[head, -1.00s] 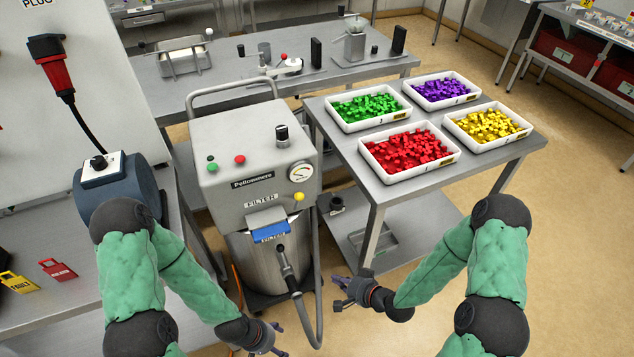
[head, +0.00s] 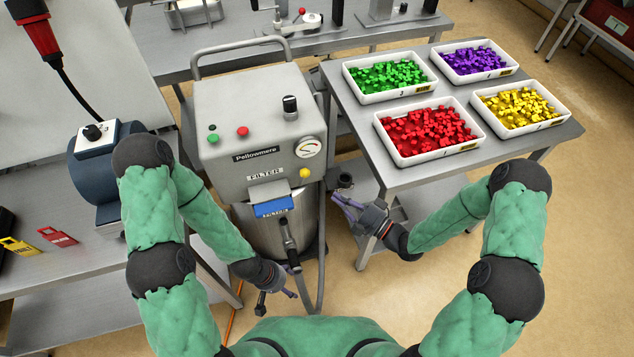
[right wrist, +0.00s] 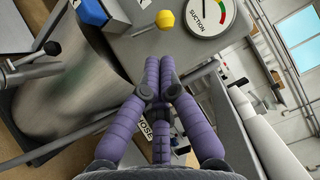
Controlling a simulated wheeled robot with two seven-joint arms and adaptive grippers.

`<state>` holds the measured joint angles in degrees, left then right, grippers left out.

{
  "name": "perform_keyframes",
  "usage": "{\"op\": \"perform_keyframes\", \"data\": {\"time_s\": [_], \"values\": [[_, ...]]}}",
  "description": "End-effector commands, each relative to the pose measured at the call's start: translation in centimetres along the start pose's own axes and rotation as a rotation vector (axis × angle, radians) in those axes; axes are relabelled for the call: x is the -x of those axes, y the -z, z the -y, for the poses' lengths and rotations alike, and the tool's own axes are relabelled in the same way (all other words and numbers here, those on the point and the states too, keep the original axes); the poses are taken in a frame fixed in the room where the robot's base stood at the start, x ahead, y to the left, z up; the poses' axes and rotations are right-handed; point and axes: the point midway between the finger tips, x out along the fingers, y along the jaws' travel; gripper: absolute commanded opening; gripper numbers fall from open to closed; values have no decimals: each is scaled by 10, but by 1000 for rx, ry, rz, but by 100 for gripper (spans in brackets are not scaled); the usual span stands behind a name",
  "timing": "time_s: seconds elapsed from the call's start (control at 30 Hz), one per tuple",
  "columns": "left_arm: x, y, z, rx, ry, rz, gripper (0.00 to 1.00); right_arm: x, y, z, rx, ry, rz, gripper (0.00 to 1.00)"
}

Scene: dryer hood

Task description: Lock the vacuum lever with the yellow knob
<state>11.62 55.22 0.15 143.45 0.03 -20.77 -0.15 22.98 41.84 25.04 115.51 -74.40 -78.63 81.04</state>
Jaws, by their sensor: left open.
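The yellow knob (head: 304,173) sits on the front of the grey Pellowmere vacuum machine (head: 250,110), below its suction gauge (head: 309,147). In the right wrist view the knob (right wrist: 164,20) is beyond my fingertips, apart from them. The lever's arm is hard to make out. My right gripper (head: 342,200) is to the right of the machine, below the knob in the picture. In the right wrist view my right gripper's (right wrist: 160,65) purple fingers are closed together with nothing between them. My left gripper (head: 278,297) is open and low, in front of the machine's steel drum, near its hose.
A blue part (head: 272,207) sits below the knob. A metal table (head: 460,160) with trays of coloured blocks stands close on the right. A bench (head: 60,265) with lock tags is at left.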

Motion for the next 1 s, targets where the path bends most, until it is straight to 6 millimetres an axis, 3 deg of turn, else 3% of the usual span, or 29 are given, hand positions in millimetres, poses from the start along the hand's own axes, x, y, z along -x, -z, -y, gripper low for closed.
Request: {"op": "perform_keyframes", "data": {"time_s": [0.3, 0.5, 1.0], "values": [[-11, 1, 4, 0, 0, 0, 69, -56, -1, -1, 3, 1, 4, 0], [-15, 1, 5, 0, 0, -1, 69, -78, 0, -1, 2, 0, 2, 0], [-16, 1, 6, 0, 0, -1, 69, -86, 0, 0, 3, -2, -1, 0]]}}
